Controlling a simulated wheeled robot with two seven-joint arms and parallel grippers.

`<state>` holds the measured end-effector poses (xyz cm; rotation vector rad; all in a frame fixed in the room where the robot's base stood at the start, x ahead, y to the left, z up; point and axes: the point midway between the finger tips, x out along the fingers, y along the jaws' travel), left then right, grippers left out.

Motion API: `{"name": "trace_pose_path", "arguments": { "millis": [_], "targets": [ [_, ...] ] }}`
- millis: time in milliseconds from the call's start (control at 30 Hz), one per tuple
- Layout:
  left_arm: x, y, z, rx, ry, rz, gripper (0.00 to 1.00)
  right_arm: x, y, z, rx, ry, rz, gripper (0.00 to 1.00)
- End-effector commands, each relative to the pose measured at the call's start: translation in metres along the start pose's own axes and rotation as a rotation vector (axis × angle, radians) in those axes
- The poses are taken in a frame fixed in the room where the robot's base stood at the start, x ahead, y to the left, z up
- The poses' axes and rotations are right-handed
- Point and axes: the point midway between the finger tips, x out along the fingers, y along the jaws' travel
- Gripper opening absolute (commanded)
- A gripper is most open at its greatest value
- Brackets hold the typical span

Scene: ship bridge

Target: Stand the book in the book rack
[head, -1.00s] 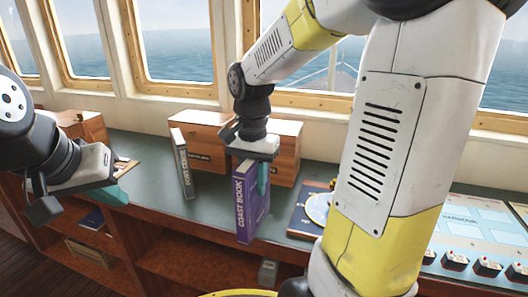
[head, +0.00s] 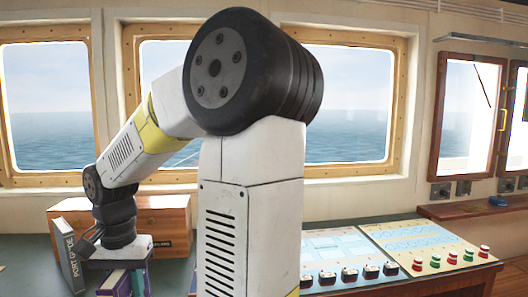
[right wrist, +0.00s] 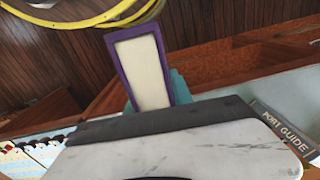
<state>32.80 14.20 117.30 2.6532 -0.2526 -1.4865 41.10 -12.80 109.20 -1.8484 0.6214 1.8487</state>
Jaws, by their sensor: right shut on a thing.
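The purple book (head: 117,287) hangs under my right gripper (head: 120,272) at the bottom left of the head view, mostly cut off by the frame. In the right wrist view the book (right wrist: 143,74) shows its cream page edge between the teal fingers of my right gripper (right wrist: 154,94), which are shut on it. My left gripper is out of view. I cannot make out a book rack for certain in either view.
A grey Port Guide book (head: 72,262) stands slightly tilted left of my right gripper. A wooden box (head: 172,222) stands behind the gripper. A control console (head: 400,255) with buttons and levers lies to the right. Windows line the back.

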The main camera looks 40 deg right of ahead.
Motion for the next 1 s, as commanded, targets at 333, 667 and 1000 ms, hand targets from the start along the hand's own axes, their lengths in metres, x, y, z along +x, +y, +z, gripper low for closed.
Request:
{"name": "trace_pose_path", "arguments": {
  "millis": [333,667,1000],
  "targets": [
    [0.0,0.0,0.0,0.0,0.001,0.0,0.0,0.047,-0.003,-0.01,-0.087,-0.003,0.003,0.0],
    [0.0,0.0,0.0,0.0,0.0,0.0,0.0,0.127,-0.006,-0.025,-0.234,-0.007,0.004,0.0],
    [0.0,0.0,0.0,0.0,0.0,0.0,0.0,0.26,-0.014,-0.051,-0.484,-0.007,0.005,0.0]
  ]
}}
